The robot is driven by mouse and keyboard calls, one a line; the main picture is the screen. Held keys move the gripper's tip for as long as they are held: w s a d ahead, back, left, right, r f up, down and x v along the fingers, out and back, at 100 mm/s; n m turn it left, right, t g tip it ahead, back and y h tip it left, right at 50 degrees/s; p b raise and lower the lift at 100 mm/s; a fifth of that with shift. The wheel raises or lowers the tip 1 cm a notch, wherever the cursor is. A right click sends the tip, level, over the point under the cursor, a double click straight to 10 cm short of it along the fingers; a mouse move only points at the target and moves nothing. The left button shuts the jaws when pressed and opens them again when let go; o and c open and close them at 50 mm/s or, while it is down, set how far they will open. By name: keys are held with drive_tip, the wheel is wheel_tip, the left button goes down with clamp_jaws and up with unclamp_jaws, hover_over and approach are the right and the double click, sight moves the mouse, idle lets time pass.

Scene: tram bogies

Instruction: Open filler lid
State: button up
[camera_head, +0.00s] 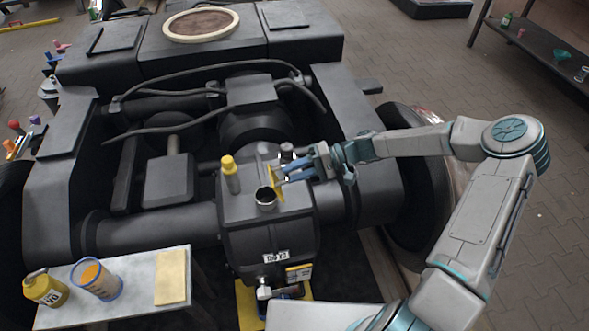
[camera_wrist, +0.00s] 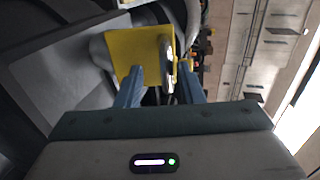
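The filler neck (camera_head: 265,197) stands on top of the dark gearbox housing (camera_head: 240,235), and its round dark mouth shows uncovered. The yellow filler lid (camera_head: 277,188) stands tilted up at the right side of the neck. In the wrist view the lid (camera_wrist: 132,48) is a yellow plate just beyond my fingertips, with a pale metal edge beside it. My gripper (camera_head: 283,176) is at the lid's right side, its blue fingers pointing left. In the wrist view the fingers (camera_wrist: 160,68) are apart, with no object clearly clamped between them. I cannot tell whether a finger touches the lid.
A yellow-capped fitting (camera_head: 230,172) stands left of the neck. Dark hoses (camera_head: 180,125) and frame beams surround the housing.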

drive_tip(key=shift+r, duration=0.15)
drive_tip(key=p+v, duration=0.1)
drive_tip(key=v, duration=1.3)
drive_tip(key=shift+s, duration=0.1)
drive_tip(key=s+d+r+m+t+h+p, duration=0.1)
drive_tip(key=s+d+r+t+h+p, duration=0.1)
drive_tip(key=s+r+h+p, duration=0.5)
drive_tip(key=s+d+r+m+t+h+p, duration=0.2)
drive_tip(key=s+r+t+h+p, duration=0.3)
drive_tip(key=s+r, duration=1.1)
wheel_tip(320, 180, up, 7)
drive_tip(key=shift+s+d+f+h+p, duration=0.1)
drive_tip(key=shift+s+d+h+p, duration=0.3)
drive_tip(key=shift+d+h+p, duration=0.55)
